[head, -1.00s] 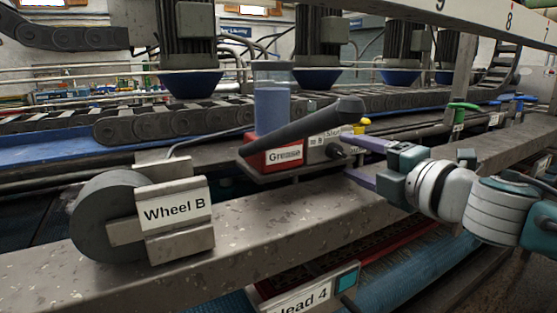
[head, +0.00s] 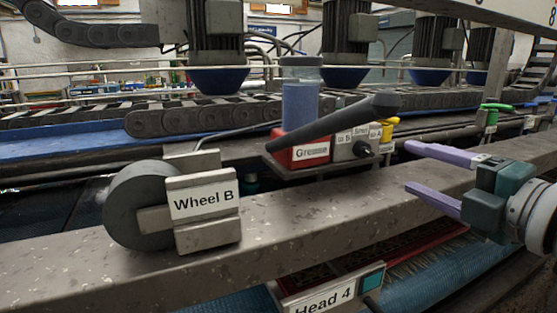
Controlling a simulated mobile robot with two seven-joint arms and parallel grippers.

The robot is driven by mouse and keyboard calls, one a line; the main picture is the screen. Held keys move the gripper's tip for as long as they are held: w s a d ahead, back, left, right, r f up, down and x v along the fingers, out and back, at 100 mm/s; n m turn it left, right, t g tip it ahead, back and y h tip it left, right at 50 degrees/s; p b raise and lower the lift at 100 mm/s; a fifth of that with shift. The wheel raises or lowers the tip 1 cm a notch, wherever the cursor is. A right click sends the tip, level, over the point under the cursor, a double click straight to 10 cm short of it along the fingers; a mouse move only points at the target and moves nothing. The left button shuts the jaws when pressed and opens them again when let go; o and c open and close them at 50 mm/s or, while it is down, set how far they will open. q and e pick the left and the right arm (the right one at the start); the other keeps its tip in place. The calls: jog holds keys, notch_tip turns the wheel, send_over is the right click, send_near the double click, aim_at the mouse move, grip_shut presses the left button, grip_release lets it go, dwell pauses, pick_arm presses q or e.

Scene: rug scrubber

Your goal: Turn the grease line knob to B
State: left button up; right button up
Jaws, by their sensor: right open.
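The grease unit (head: 302,152) is a red block labelled "Grease" with a clear reservoir (head: 300,103) of blue-grey content and a long dark lever (head: 335,120) slanting up to the right. To its right is a grey valve block (head: 343,149) with small labels, hard to read, and a black knob (head: 362,149) on its front. Which label the knob points to cannot be told. My right gripper (head: 421,170) is open and empty, its two purple fingers pointing left toward the knob with a clear gap between. My left gripper is not in view.
A grey beam (head: 300,211) runs across the front. It carries a grey wheel with a "Wheel B" plate (head: 205,200). A yellow handle (head: 387,127) stands just right of the valve block, a green one (head: 493,110) farther right. A "Head 4" box (head: 325,297) sits below.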

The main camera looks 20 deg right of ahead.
jog(key=s+a+f+m+g+h+p, duration=0.1)
jog(key=s+a+f+m+g+h, duration=0.25)
jog(key=s+f+m+g, duration=0.7)
jog(key=s+a+m+g+y+p, duration=0.25)
jog(key=s+a+m, duration=0.55)
jog(key=s+a, duration=0.4)
notch_tip(320, 180, up, 36)
jog(key=d+p, duration=0.1)
jog(key=p, duration=3.5)
jog(key=shift+d+r+g+y, duration=0.2)
jog(key=shift+d+g+y, duration=0.05)
jog(key=shift+g+y, duration=0.05)
jog(key=shift+s+f, duration=0.1)
